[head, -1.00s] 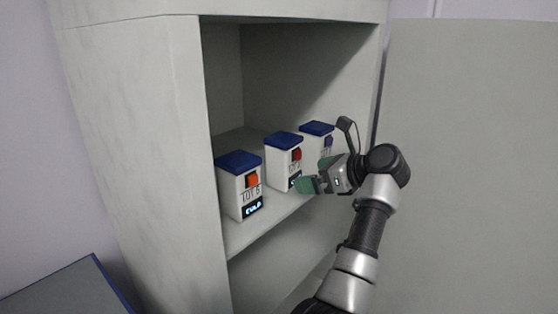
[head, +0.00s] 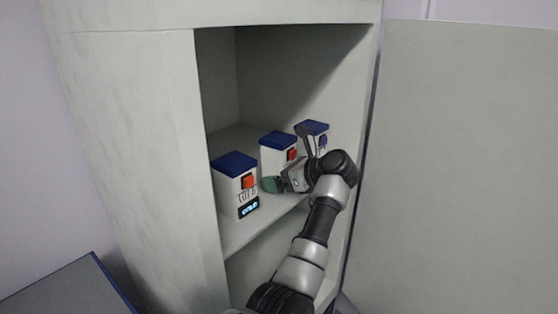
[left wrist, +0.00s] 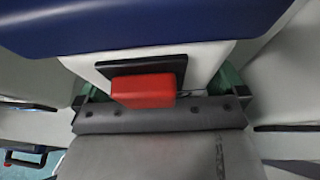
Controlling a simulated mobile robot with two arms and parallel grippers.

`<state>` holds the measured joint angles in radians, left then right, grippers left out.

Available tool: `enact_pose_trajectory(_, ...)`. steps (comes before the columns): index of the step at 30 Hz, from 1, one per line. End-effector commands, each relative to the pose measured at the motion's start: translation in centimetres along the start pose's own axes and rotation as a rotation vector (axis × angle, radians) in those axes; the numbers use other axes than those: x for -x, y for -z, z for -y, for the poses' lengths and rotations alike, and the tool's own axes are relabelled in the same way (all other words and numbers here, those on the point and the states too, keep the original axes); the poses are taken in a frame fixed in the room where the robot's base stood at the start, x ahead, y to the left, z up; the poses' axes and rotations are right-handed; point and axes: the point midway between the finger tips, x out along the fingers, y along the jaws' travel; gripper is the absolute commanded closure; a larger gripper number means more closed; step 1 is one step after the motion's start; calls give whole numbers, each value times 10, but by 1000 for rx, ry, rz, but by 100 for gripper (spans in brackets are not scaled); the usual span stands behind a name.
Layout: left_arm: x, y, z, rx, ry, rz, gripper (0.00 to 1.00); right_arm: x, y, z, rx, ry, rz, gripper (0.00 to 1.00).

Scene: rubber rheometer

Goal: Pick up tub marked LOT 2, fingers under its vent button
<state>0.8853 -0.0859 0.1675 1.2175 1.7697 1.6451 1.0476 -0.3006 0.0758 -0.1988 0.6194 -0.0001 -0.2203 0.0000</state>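The middle tub (head: 272,157) is white with a blue lid and a red vent button (head: 291,155). It stands upright on the shelf; its label is hidden behind my left gripper, so I cannot read LOT 2 on it now. My left gripper (head: 283,184) is at its front, below the button. In the left wrist view the red button (left wrist: 143,91) sits on a black plate under the blue lid (left wrist: 130,22). The green fingertips of the left gripper (left wrist: 161,88) show open on either side of the white body; contact is unclear. My right gripper is out of view.
A similar tub (head: 234,186) with a red button and lit display stands to the left.

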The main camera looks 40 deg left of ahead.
Motion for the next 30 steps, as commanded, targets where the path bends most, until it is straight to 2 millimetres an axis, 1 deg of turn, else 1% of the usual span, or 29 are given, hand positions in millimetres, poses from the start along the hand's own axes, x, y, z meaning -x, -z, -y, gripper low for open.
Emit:
enact_pose_trajectory(1, 0, 0, 0, 0, 0, 0, 8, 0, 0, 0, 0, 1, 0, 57)
enact_pose_trajectory(9, 0, 0, 0, -1, 0, 0, 49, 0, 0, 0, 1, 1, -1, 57)
enact_pose_trajectory(11, 0, 0, 0, 0, 0, 0, 58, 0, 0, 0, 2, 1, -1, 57)
enact_pose_trajectory(12, 0, -1, 0, 1, 0, 1, 61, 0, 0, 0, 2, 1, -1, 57)
enact_pose_trajectory(18, 1, -2, 0, 1, 1, 1, 61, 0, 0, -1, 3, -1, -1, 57)
enact_pose_trajectory(21, 4, -8, 0, 3, 1, 1, 61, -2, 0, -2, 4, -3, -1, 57)
enact_pose_trajectory(23, 7, -16, 1, 5, 2, 0, 61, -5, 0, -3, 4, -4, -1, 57)
enact_pose_trajectory(30, 26, -61, 0, 5, 3, -1, 61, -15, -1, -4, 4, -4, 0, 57)
